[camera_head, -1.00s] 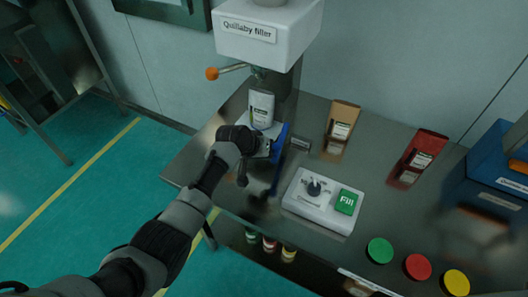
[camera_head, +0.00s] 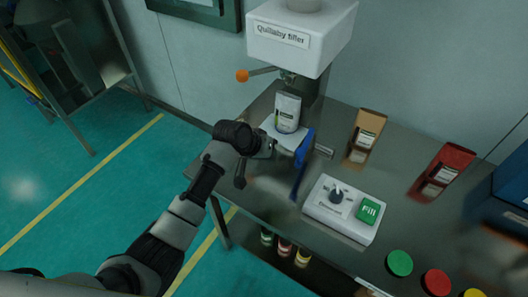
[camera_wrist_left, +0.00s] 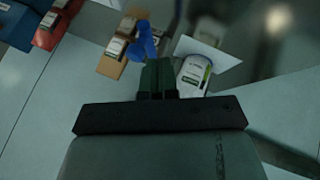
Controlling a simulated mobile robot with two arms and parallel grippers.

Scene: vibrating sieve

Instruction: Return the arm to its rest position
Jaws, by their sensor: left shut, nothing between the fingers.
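My left arm comes in from the left in the head view, and its gripper (camera_head: 268,148) is near the table's left edge. It is at the front left of the filler platform (camera_head: 277,131), apart from the white pouch (camera_head: 288,113) standing upright there. The left wrist view shows the dark fingers (camera_wrist_left: 158,66) together with nothing between them. The pouch (camera_wrist_left: 193,75) is just right of the fingers in that view. My right gripper is not in view.
The filler (camera_head: 300,38) has an orange-tipped lever (camera_head: 243,76). A blue part (camera_head: 304,150) stands beside the platform. A control box (camera_head: 340,208) with a green Fill button, brown pouch (camera_head: 366,130) and red pouch (camera_head: 445,165) are to the right. Open floor (camera_head: 90,210) is on the left.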

